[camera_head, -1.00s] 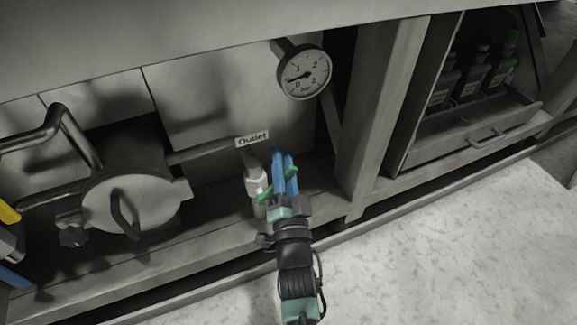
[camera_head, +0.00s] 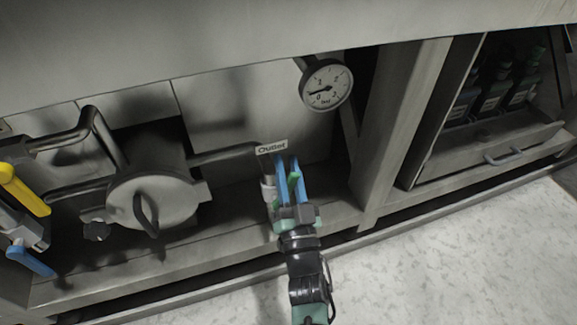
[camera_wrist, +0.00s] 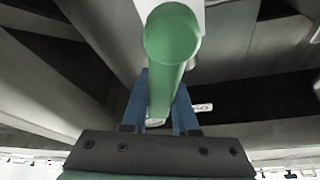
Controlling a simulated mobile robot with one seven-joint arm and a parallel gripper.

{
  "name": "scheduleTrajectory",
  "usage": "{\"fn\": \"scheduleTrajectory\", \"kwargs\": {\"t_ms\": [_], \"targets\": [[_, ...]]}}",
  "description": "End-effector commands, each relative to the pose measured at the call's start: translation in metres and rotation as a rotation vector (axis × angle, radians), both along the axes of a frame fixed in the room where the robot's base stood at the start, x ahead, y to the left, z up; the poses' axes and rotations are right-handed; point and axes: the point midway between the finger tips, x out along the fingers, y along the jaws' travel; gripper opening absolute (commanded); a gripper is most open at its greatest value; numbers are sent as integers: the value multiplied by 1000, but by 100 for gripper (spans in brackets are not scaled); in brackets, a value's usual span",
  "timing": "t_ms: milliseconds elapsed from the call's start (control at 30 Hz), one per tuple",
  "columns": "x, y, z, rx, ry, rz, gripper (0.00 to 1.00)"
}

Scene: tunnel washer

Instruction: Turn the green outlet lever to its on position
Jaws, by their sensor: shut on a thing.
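The green outlet lever (camera_head: 293,184) sits between the two blue fingers of my gripper (camera_head: 288,165), below the "Outlet" label (camera_head: 272,146). My gripper is shut on the lever. In the head view the lever runs nearly along the fingers. In the wrist view the lever (camera_wrist: 173,40) points toward the camera, its rounded end large, with the blue fingers on both sides. The pale valve body (camera_head: 268,187) is just left of the fingers and partly hidden by my gripper.
A pressure gauge (camera_head: 326,85) hangs above right. A round cover with a handle (camera_head: 150,200) is to the left, with yellow (camera_head: 24,190) and blue (camera_head: 30,262) levers at the far left. A frame post (camera_head: 400,125) stands right. The floor in front is clear.

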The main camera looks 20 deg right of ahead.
Motion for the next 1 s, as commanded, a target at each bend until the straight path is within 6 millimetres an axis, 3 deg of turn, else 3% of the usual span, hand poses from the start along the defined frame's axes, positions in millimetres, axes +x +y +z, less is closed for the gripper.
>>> {"fn": "scheduleTrajectory", "kwargs": {"t_ms": [167, 200, 367, 733, 867, 1000], "targets": [[-1, 0, -1, 2, -1, -1, 0], [-1, 0, -1, 3, -1, 0, 29], [-1, 0, 0, 3, -1, 0, 57], [-5, 0, -1, 4, 0, -1, 57], [-22, 2, -6, 6, 3, 0, 57], [-51, 6, -16, 6, 7, -2, 57]]}}
